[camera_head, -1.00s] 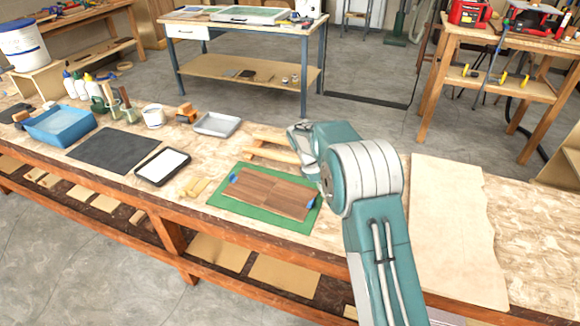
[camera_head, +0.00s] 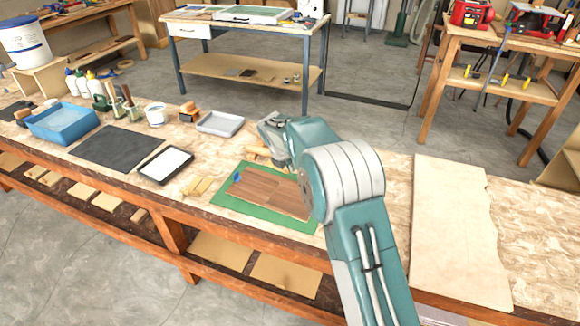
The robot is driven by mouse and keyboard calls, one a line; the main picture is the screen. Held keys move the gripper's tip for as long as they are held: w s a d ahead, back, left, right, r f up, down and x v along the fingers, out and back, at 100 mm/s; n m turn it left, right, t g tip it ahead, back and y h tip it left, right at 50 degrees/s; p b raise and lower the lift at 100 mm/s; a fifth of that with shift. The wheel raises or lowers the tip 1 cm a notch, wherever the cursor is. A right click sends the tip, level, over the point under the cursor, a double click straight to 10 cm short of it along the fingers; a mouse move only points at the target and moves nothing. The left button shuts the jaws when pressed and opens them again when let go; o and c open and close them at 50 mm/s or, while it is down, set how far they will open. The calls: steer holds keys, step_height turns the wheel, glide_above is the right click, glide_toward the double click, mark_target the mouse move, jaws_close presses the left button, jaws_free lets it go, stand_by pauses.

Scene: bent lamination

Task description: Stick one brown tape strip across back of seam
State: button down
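A brown wood veneer panel (camera_head: 262,190) lies flat on a green mat (camera_head: 228,206) on the workbench. A small blue piece (camera_head: 238,177) sits at its left end. My arm covers the panel's right end, and I cannot make out the seam. Several small tan strips (camera_head: 197,186) lie just left of the mat; I cannot tell whether they are the brown tape. The grey end of my arm, at my gripper (camera_head: 268,127), is above the bench behind the panel. Its fingers cannot be made out, nor whether it holds anything.
A black-rimmed tray with a white inside (camera_head: 166,165), a dark mat (camera_head: 108,147), a blue tub (camera_head: 64,123) and a grey tray (camera_head: 220,123) stand to the left. Wooden pieces (camera_head: 257,152) lie behind the panel, partly hidden. A pale sheet (camera_head: 455,230) lies at right.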

mark_target(293, 186)
steer(key=shift+d+f, duration=0.25)
steer(key=shift+f, duration=1.05)
steer(key=shift+a+f, duration=0.1)
steer(key=shift+f, duration=1.85)
steer(key=shift+c, duration=1.2)
jaws_free()
steer(key=shift+r, duration=3)
